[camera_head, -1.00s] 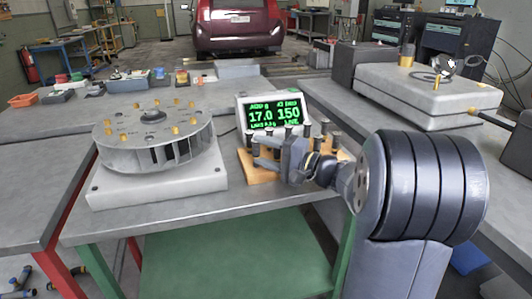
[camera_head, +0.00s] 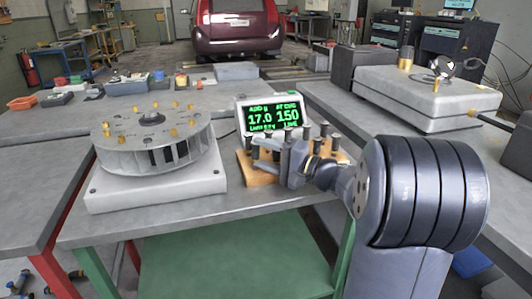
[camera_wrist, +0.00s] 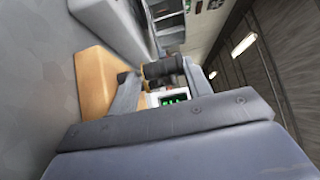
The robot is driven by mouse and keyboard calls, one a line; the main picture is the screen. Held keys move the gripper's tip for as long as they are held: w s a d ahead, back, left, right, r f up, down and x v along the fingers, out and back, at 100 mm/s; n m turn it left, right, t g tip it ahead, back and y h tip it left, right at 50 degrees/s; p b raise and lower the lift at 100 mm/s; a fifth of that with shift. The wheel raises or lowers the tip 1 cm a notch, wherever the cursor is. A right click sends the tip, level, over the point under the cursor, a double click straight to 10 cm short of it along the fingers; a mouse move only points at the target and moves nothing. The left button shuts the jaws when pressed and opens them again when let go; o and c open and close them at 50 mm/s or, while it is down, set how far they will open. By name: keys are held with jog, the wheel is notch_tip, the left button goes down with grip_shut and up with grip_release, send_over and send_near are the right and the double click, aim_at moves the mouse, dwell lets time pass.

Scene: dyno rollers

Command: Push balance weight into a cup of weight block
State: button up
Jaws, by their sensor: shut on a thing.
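The weight block (camera_head: 262,178) is a wooden block beside the display, bearing several dark, upright balance weights (camera_head: 330,130). My gripper (camera_head: 260,151) is at the block's left part, its fingers pointing left among the weights. In the wrist view, my gripper (camera_wrist: 158,88) has its two fingers on either side of a dark cylindrical weight (camera_wrist: 160,69), and is shut on it. The block's orange side (camera_wrist: 92,82) lies to the left there. The weight's lower end and any cup under it are hidden, so I cannot tell how deep it sits.
A finned rotor (camera_head: 150,148) with small brass pieces on top stands on a pale base (camera_head: 150,193) to the left. A display (camera_head: 272,115) reading 17.0 and 150 stands just behind the block. A grey machine (camera_head: 425,95) is on the right bench. The bench front is clear.

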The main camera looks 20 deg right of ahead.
jog(key=shift+o, duration=0.3)
jog(key=shift+w+d+f+m+g+h+p, duration=0.1)
jog(key=shift+w+f+m+g+h+p, duration=0.4)
jog(key=shift+p, duration=0.85)
jog(key=shift+r+p, duration=0.3)
jog(key=shift+r, duration=0.4)
jog(key=shift+w+r, duration=0.2)
jog(key=shift+r, duration=0.05)
jog(key=shift+o, duration=0.2)
jog(key=shift+s+r+p, duration=0.1)
jog(key=shift+r+p, duration=0.95)
jog(key=shift+r, duration=0.7)
